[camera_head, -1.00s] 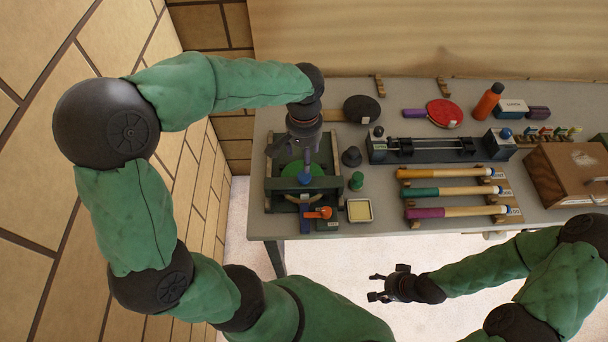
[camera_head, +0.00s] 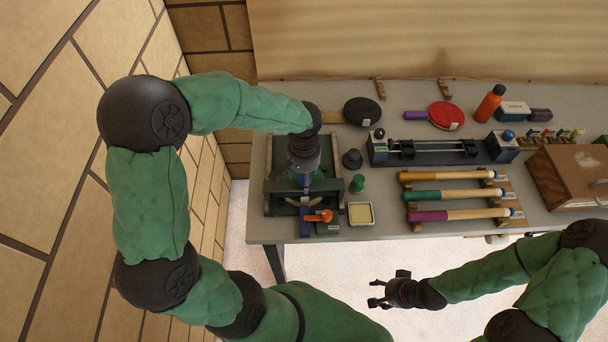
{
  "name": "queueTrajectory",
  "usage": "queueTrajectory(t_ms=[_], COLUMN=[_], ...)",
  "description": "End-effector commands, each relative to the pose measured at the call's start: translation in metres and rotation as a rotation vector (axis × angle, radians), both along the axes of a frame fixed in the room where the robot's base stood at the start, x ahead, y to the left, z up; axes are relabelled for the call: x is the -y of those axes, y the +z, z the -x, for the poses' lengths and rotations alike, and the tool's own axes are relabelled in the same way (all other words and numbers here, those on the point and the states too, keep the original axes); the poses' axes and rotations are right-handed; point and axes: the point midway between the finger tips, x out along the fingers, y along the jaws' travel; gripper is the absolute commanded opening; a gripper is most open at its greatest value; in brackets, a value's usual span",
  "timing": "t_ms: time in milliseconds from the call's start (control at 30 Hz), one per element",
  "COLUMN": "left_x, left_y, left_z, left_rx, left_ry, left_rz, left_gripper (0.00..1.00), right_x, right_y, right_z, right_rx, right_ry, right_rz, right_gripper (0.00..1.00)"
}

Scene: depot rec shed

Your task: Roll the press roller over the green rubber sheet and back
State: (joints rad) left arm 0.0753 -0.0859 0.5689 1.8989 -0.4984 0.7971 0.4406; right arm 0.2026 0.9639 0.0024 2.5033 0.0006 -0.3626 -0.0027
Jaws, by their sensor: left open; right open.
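The green rubber sheet (camera_head: 320,175) lies inside a dark green press frame (camera_head: 270,200) at the table's left end, mostly hidden under my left arm. My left gripper (camera_head: 304,180) points down over the frame with open fingers, close around or just above a small blue part that may be the press roller's handle. Contact cannot be told. The roller itself is hard to make out behind the gripper. My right gripper (camera_head: 376,293) is open and empty, out in front of the table and below its edge in the picture.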

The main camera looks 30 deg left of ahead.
Motion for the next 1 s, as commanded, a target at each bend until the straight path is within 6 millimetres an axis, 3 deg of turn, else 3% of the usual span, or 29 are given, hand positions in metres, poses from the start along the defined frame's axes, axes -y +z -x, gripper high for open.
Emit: queueTrajectory(t_ms=[33,233,267,567,767,1000], left_x=[0.000,0.000,0.000,-0.006,-0.027,-0.059], left_y=[0.000,0.000,0.000,0.000,0.000,0.000], left_z=[0.000,0.000,0.000,-0.010,-0.044,-0.097], left_rx=[0.000,0.000,0.000,-0.001,0.000,-0.001], left_ry=[0.000,0.000,0.000,0.001,0.004,0.002], left_rz=[0.000,0.000,0.000,0.000,0.000,0.000], left_gripper=[0.58,0.02,0.00,0.00,0.00,0.00], right_x=[0.000,0.000,0.000,0.000,0.000,0.000], right_y=[0.000,0.000,0.000,0.001,0.006,0.015], right_z=[0.000,0.000,0.000,0.000,0.000,0.000], right_rx=[0.000,0.000,0.000,0.000,0.000,0.000], right_ry=[0.000,0.000,0.000,0.000,0.000,0.000], right_rz=[0.000,0.000,0.000,0.000,0.000,0.000], right_gripper=[0.59,0.59,0.59,0.59,0.59,0.59])
